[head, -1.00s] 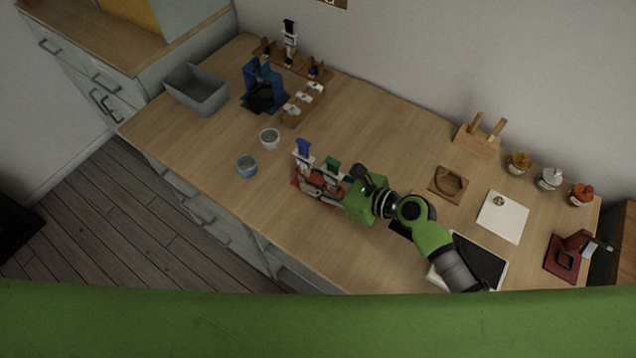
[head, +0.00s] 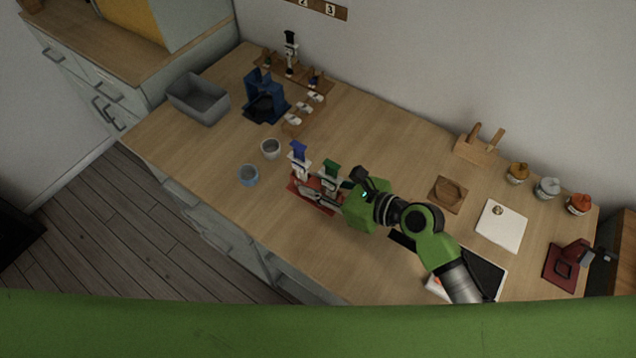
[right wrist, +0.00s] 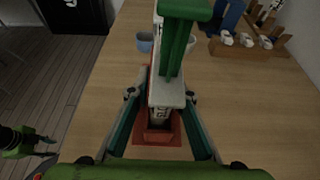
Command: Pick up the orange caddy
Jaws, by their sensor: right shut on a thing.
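The orange caddy (head: 309,197) looks red-orange and is low on the wooden table near its front edge. It holds a white piece with a blue top (head: 299,152) and a white piece with a green top (head: 331,169). My right gripper (head: 322,191) reaches in from the right and is shut on the caddy. In the right wrist view the caddy (right wrist: 160,138) lies between the fingers, and the green-topped piece hides part of the grip. I cannot tell whether the caddy touches the table.
A blue cup (head: 249,176) and a white cup (head: 270,148) stand left of the caddy. A grey bin (head: 197,100) and a blue stand (head: 263,88) are farther back. A black tablet (head: 482,272) lies under my arm.

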